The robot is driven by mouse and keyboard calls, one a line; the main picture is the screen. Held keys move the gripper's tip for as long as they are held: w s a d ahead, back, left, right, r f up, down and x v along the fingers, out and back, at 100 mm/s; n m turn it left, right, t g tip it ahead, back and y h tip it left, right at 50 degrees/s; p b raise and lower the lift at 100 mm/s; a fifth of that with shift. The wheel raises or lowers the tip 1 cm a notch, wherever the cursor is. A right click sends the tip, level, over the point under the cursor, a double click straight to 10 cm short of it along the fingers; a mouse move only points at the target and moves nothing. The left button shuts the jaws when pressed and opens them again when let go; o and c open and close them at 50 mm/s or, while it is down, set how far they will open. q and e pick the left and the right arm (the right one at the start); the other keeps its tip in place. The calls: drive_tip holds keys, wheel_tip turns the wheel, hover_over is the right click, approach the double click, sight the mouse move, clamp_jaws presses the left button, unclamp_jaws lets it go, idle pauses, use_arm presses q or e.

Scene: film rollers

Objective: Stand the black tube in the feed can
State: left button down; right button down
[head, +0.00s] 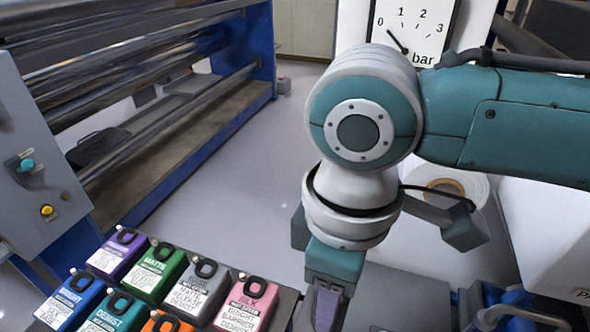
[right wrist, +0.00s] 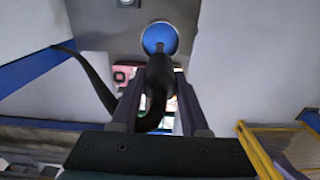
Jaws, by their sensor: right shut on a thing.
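My right gripper (head: 326,308) reaches down at the bottom of the head view, beside the coloured cans; its fingertips are cut off by the frame edge. In the right wrist view its two fingers (right wrist: 158,108) are shut on the black tube (right wrist: 158,78), which bends between them. A round opening with blue inside and a pale rim, apparently the feed can (right wrist: 150,38), lies just beyond the tube's far end. The tube's end overlaps the blue; I cannot tell whether it is inside or above it. The tube and feed can do not show in the head view. My left gripper is out of view.
Several coloured cans with black handles, including a pink one (head: 246,305) and a green one (head: 157,270), stand left of the right gripper. A roller machine (head: 150,120) with a blue frame stands at the left. Blue parts (head: 500,312) lie at the lower right.

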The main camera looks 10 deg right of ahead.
drive_tip(key=shift+w+a+f, duration=0.1)
drive_tip(key=shift+a+f, duration=0.3)
drive_tip(key=shift+f, duration=0.3)
wheel_tip(320, 180, down, 4)
drive_tip(key=b, duration=0.5)
drive_tip(key=shift+d, duration=0.1)
drive_tip(key=shift+f+b, duration=4.15)
drive_tip(key=shift+f, duration=2.05)
drive_tip(key=shift+c, duration=1.6)
unclamp_jaws()
